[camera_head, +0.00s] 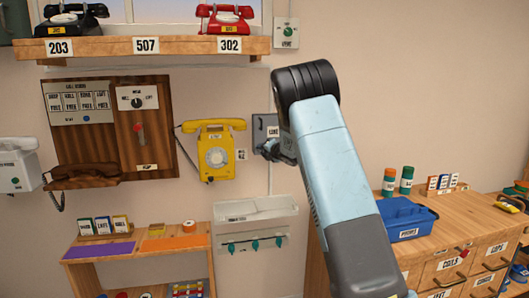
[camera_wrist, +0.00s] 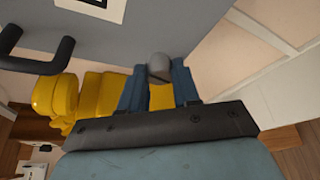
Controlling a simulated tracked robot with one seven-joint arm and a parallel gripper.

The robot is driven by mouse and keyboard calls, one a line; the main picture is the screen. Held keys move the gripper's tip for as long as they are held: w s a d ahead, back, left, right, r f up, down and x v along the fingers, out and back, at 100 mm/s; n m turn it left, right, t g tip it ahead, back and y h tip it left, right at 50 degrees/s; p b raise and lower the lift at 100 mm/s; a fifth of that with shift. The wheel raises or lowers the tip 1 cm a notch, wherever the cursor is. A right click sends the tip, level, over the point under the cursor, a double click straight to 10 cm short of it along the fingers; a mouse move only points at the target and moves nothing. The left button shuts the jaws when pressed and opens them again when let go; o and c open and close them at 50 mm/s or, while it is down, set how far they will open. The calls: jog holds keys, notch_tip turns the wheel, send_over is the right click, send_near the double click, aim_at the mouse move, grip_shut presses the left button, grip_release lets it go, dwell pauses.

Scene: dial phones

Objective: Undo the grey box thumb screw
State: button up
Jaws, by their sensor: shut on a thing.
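The grey box (camera_head: 264,132) is on the wall to the right of the yellow phone, with a label on its front. Its grey face (camera_wrist: 190,28) fills the upper part of the wrist view, with a black handle (camera_wrist: 38,62) at the left. The grey thumb screw (camera_wrist: 159,66) shows as a rounded knob between my two blue fingertips. My gripper (camera_wrist: 159,80) is shut on it, one finger on each side. In the head view my gripper (camera_head: 272,149) is at the box's lower part, and the screw is hidden there.
The yellow phone (camera_head: 214,155) hangs just left of the box and lies close to my fingers in the wrist view (camera_wrist: 90,98). A white tray rack (camera_head: 255,218) is below. A wooden cabinet with a blue box (camera_head: 405,220) stands at the right.

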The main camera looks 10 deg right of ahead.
jog(key=n, duration=0.1)
jog(key=n+h, duration=0.1)
jog(key=shift+a+f+n+g, duration=0.3)
jog(key=shift+g, duration=0.1)
grip_shut()
jog(key=shift+n+h, duration=0.9)
jog(key=shift+n, duration=0.2)
jog(key=shift+r, duration=0.1)
jog(key=o, duration=0.7)
grip_release()
jog(key=o, duration=0.4)
jog(key=shift+d+r, duration=0.1)
jog(key=shift+c, duration=0.2)
